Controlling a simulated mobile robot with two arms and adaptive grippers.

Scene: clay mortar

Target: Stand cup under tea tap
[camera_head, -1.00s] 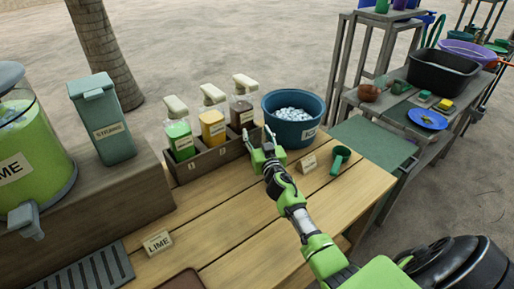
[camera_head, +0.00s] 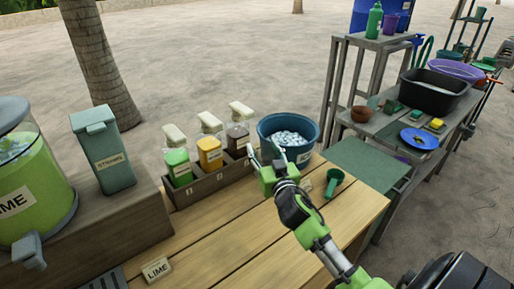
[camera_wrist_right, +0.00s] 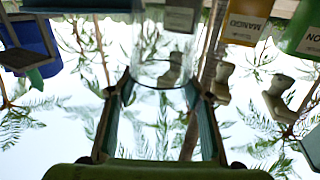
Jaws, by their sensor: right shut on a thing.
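My right gripper (camera_head: 266,156) is over the wooden counter (camera_head: 225,222), in front of the bottle rack and close to the ice bucket. In the right wrist view its two fingers (camera_wrist_right: 160,100) are shut on a clear, see-through cup (camera_wrist_right: 163,48). The cup can barely be made out in the head view. A lime dispenser (camera_head: 38,180) with green drink and a grey tap (camera_head: 29,250) stands at the left on a raised wooden block. No tea dispenser or tea tap shows. My left gripper is not in view.
A rack (camera_head: 205,188) of several pump bottles and a blue ice bucket (camera_head: 270,128) line the counter's back. A green scoop (camera_head: 334,182) lies at right. The counter's middle is clear.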

